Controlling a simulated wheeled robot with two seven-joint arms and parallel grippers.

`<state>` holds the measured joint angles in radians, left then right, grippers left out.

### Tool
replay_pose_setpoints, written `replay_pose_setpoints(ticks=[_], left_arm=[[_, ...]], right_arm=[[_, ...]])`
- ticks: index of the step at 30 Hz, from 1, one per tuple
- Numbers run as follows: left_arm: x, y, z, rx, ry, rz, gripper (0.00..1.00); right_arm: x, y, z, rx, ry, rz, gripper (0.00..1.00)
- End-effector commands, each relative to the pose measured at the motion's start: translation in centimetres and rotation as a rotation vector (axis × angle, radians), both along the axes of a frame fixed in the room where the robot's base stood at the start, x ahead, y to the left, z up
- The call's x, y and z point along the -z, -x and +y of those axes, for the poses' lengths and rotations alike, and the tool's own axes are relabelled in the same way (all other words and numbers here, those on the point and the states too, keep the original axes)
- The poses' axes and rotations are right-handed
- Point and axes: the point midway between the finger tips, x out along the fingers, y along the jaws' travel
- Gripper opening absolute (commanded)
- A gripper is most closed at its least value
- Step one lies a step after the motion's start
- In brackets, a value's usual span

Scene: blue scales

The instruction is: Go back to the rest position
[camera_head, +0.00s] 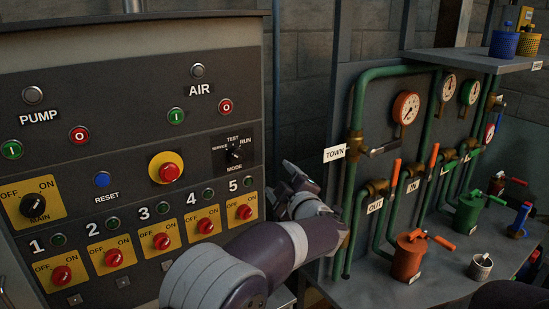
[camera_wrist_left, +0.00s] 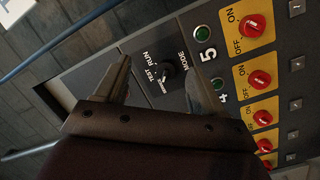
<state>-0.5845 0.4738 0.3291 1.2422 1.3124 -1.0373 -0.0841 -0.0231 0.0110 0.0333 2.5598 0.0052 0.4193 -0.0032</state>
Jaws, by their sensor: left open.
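My left gripper (camera_head: 281,189) is in front of the right edge of the grey control panel (camera_head: 125,65), right of switch 5 (camera_head: 244,212). In the left wrist view its two fingers (camera_wrist_left: 160,82) stand apart with nothing held between them. The MODE knob (camera_wrist_left: 167,71) shows between the fingers in that view, beyond them and apart. In the head view the MODE knob (camera_head: 235,153) is uncovered, above and left of the gripper. Its pointer is hard to read. My right gripper is not in view.
Green pipes (camera_head: 352,130) with gauges (camera_head: 405,108) and orange-handled valves stand right of my left arm. A shelf (camera_head: 470,60) is at the upper right.

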Motion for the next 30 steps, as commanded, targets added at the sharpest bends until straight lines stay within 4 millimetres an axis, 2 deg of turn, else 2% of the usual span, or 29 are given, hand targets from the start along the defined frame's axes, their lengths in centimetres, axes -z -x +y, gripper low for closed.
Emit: replay_pose_setpoints(ticks=[2,3,5,6,8,9,11,12,15,18,19,21,23,30], left_arm=[[4.0,0.0,-4.0,0.259,-0.111,0.127,0.69],[6.7,1.0,-5.5,0.426,-0.19,0.23,0.69],[11.3,4.1,-5.7,0.651,-0.306,0.426,0.69],[14.1,6.7,-4.8,0.763,-0.368,0.557,0.69],[17.5,11.1,-2.5,0.891,-0.438,0.743,0.69],[19.4,14.2,-0.5,0.957,-0.476,0.863,0.69],[21.5,18.9,2.9,1.035,-0.52,1.036,0.69],[22.6,22.1,5.1,1.075,-0.54,1.142,0.69],[23.8,28.8,10.2,1.131,-0.568,1.356,0.69],[24.0,33.5,14.0,1.138,-0.574,1.48,0.69],[23.9,34.3,15.0,1.124,-0.57,1.491,0.69],[23.2,34.8,16.6,1.067,-0.536,1.478,0.69],[22.8,34.4,17.2,1.04,-0.521,1.465,0.69],[22.8,34.4,17.2,1.038,-0.519,1.465,0.69]], right_arm=[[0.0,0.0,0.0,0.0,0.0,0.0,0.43],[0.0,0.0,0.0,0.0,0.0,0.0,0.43],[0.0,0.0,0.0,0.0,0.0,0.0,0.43],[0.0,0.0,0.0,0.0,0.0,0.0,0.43],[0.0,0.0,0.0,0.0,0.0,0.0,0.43],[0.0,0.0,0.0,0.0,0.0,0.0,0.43],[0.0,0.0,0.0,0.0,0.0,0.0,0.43],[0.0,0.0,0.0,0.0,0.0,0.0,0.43],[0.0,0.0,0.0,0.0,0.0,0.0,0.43],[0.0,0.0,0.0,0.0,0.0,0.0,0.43],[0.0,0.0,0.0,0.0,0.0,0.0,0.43],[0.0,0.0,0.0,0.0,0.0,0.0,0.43],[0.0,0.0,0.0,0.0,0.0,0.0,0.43],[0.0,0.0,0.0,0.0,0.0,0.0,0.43]])
